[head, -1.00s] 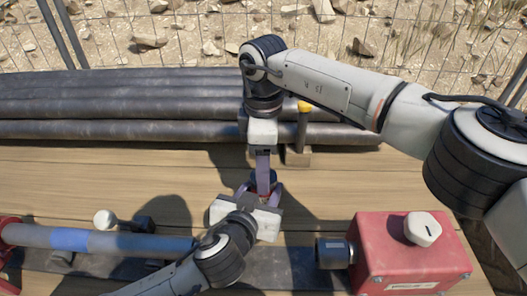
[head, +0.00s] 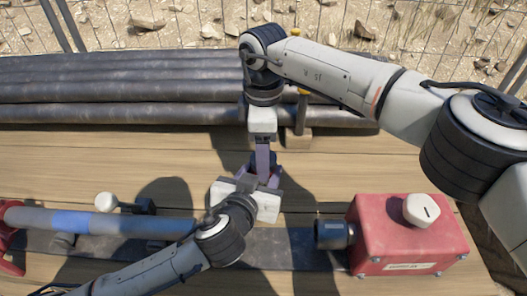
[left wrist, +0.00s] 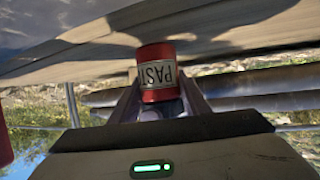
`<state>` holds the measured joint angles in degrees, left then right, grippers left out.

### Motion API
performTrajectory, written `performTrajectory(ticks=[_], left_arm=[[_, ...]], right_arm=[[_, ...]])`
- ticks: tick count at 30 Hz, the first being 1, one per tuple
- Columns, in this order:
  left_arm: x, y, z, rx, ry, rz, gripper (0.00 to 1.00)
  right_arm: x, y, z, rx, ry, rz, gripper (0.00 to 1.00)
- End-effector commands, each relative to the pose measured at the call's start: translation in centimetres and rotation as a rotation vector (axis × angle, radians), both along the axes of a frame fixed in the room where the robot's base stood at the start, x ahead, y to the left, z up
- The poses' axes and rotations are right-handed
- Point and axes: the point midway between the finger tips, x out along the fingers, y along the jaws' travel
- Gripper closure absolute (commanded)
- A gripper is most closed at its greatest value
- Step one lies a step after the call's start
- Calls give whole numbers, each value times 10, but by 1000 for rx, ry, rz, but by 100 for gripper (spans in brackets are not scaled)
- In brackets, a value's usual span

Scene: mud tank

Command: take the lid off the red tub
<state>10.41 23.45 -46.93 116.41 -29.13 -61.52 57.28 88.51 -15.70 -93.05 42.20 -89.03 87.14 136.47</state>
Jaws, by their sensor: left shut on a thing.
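The red tub (left wrist: 157,80) shows in the left wrist view, upside down there, with a white label reading "PAST". Its dark blue lid (left wrist: 161,106) is partly hidden by the gripper housing. My left gripper (left wrist: 160,98) is shut on the tub, one finger along each side. In the head view my left gripper (head: 260,178) points away from me, and the red wall is hidden; only a little dark blue shows. My right gripper (head: 262,160) points down at the lid from above. Its fingers are seen edge-on, so whether they touch or grip is unclear.
A red box (head: 385,228) with a white knob stands on the wooden deck (head: 90,160) at right. A grey-blue pipe (head: 130,224) with a white-knobbed fitting (head: 106,202) lies at left. Dark pipes (head: 120,90) are stacked behind. A yellow-topped post (head: 301,110) stands behind the grippers.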

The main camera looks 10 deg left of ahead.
Motion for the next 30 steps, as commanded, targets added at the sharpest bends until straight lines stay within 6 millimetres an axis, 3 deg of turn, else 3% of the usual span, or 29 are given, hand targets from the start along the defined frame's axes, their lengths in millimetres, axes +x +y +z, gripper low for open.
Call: performTrajectory(ticks=[8, 18, 24, 25, 28, 30], left_arm=[[0, 0, 0, -1, -1, 0, 100], [0, 0, 0, -1, -1, 0, 100], [0, 0, 0, -1, -1, 0, 100], [0, 0, 0, -1, -1, 0, 53], [0, 0, 0, 0, -1, 0, 36], [0, 0, 0, 0, 0, 0, 36]], right_arm=[[0, 0, 6, 0, -2, 0, 36], [0, 0, 45, 0, -1, 0, 36], [0, 0, 45, 0, 0, 0, 36], [0, 0, 45, 0, 0, 0, 36], [0, 0, 45, 0, 0, 0, 36], [0, 0, 45, 0, 0, 0, 36]])
